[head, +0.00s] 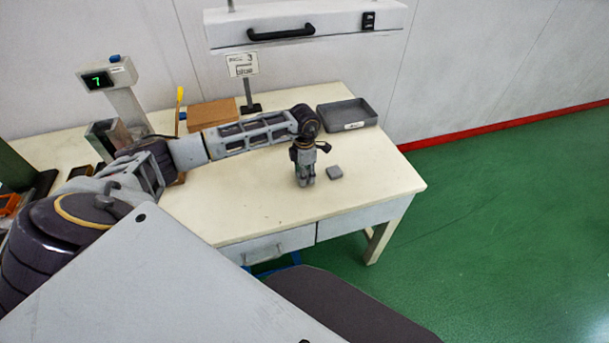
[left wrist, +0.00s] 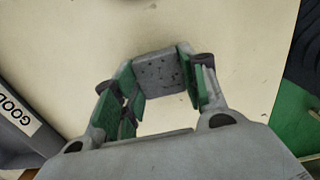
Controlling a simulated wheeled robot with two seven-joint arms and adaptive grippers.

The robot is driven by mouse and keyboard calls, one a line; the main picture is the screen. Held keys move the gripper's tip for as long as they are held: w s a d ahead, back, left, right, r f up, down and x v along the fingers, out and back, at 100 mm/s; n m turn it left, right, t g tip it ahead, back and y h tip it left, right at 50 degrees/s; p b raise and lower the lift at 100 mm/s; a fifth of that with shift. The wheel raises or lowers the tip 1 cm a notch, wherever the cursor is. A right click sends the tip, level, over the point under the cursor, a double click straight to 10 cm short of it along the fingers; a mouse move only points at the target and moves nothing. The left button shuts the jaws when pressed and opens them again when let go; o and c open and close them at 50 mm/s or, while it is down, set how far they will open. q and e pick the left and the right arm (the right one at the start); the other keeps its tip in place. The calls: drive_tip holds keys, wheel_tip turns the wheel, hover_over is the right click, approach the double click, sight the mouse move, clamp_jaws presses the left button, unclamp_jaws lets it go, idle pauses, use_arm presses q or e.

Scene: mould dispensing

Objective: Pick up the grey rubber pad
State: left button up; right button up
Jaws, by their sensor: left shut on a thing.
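The grey rubber pad (left wrist: 160,72) shows in the left wrist view as a squarish grey piece with small dark specks. It sits between the green-lined fingers of my left gripper (left wrist: 155,88), which is shut on it. In the head view my left gripper (head: 305,182) points down low over the right part of the table, its fingers close together. My right gripper is not in view.
A grey tray (head: 347,115) stands at the table's back right; a GOOD label shows at left in the left wrist view (left wrist: 22,122). A brown box (head: 212,113), a sign on a stand (head: 244,68) and a display reading 7 (head: 97,80) are further left. The table's front right is clear.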

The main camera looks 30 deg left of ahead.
use_arm(q)
wheel_tip(320, 180, up, 8)
drive_tip(key=shift+r, duration=0.8)
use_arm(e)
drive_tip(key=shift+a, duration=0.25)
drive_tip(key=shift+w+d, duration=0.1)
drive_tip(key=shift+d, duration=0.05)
